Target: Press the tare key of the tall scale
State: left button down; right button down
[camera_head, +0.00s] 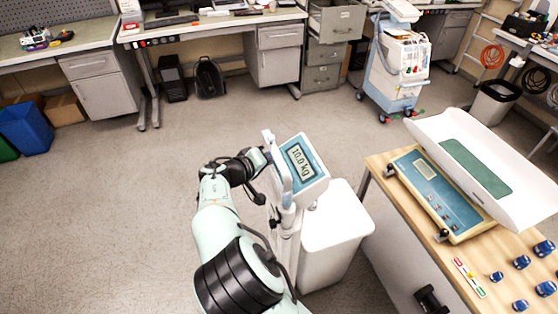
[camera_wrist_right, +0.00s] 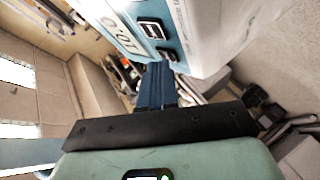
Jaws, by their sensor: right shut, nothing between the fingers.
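The tall scale's display head (camera_head: 302,163) stands upright on a pale column near the middle of the head view and reads 10.0 kg. My right gripper (camera_head: 279,166) is at the left side of this head, its fingers largely hidden there. In the right wrist view the shut, empty dark blue fingers (camera_wrist_right: 157,70) point at the lower edge of the blue panel (camera_wrist_right: 178,20). Two dark keys sit on that panel, an upper key (camera_wrist_right: 152,30) and a lower key (camera_wrist_right: 167,55). The fingertips are close to the lower key; contact and key labels cannot be told. My left gripper is out of view.
A white bin-like body (camera_head: 335,238) stands right of the column. A wooden table (camera_head: 377,163) at the right holds a baby scale with a white tray (camera_head: 440,125) and several blue weights. Benches line the back; the floor at left is clear.

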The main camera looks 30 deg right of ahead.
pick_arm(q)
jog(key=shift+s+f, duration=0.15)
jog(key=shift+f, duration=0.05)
pick_arm(e)
jog(key=shift+d+f, duration=0.1)
jog(key=shift+f, duration=0.05)
dwell(0.3)
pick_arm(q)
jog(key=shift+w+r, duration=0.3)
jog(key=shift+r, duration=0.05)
pick_arm(e)
jog(key=shift+w+a+r, duration=0.1)
jog(key=shift+a+r, duration=0.25)
jog(key=shift+r, duration=0.35)
